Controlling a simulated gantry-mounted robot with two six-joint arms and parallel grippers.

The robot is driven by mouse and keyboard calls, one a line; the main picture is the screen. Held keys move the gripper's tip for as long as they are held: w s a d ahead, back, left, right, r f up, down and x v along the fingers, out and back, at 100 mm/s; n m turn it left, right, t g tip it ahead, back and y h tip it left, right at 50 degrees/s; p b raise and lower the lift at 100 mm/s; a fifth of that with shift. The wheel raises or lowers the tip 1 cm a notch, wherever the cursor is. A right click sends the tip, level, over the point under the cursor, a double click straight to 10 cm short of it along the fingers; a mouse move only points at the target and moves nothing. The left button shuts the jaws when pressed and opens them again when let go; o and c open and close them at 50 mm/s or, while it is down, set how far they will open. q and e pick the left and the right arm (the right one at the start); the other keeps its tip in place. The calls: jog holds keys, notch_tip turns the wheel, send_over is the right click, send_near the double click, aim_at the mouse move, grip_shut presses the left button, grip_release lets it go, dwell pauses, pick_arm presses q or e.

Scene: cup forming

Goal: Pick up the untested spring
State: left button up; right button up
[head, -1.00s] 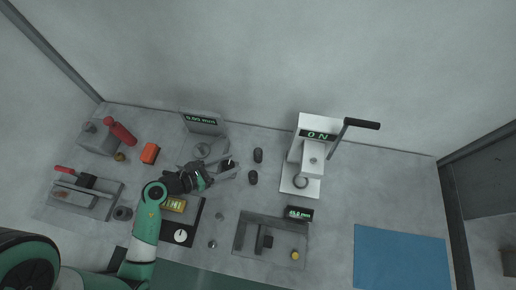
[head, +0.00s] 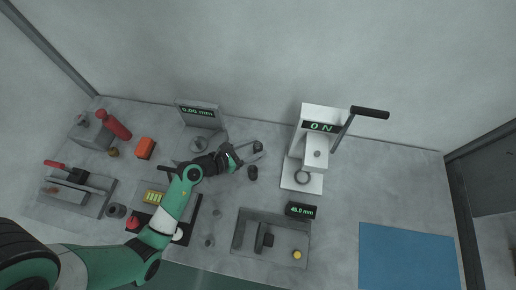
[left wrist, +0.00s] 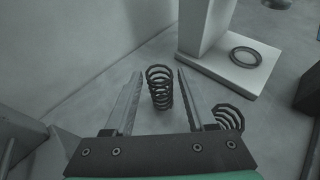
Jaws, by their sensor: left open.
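Two dark coil springs stand upright near the middle of the table; no mark tells which is untested. My left gripper (head: 258,151) is open, pointing right, with its fingers on either side of the far spring (head: 258,146). In the left wrist view this spring (left wrist: 160,88) stands between the two open fingers (left wrist: 158,88), with a gap on each side. The near spring (head: 252,173) stands outside the fingers; it also shows right of the right finger in the left wrist view (left wrist: 229,117), partly hidden. My right gripper is not in view.
A white press (head: 316,150) with a lever and a "0 N" display stands right of the springs. A gauge (head: 197,114) stands to the left. A grey fixture (head: 245,237) lies in front, and a blue mat (head: 407,258) at right.

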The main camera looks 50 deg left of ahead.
pick_arm(q)
grip_shut()
